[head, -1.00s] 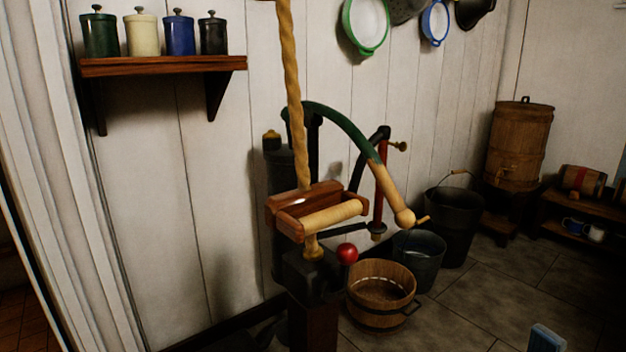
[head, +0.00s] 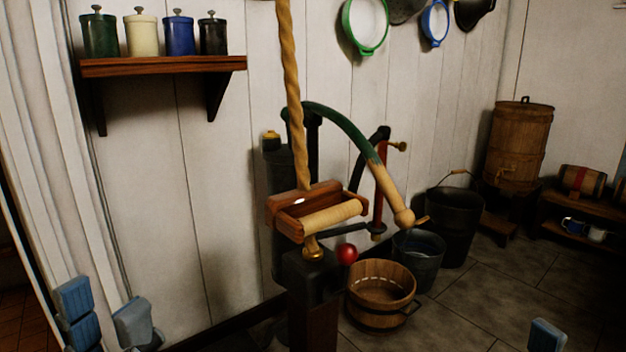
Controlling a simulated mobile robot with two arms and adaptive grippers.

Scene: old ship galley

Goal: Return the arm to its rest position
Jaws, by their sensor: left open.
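My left gripper (head: 106,314) is at the bottom left corner of the head view. Its two blue-padded fingers stand apart with nothing between them, in front of the white plank wall. It touches nothing that I can see, and the rest of the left arm is out of the picture. A single blue fingertip, apparently of my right gripper (head: 547,336), shows at the bottom right edge. The rest of that gripper is cut off, so I cannot tell how far it is open.
A hand pump (head: 345,125) with a green and tan handle stands mid-view behind a wooden roller frame (head: 283,214) with a rope. A wooden tub (head: 381,292), a grey bucket (head: 420,262) and a black bucket (head: 452,225) stand on the floor. A shelf (head: 165,66) holds several jars.

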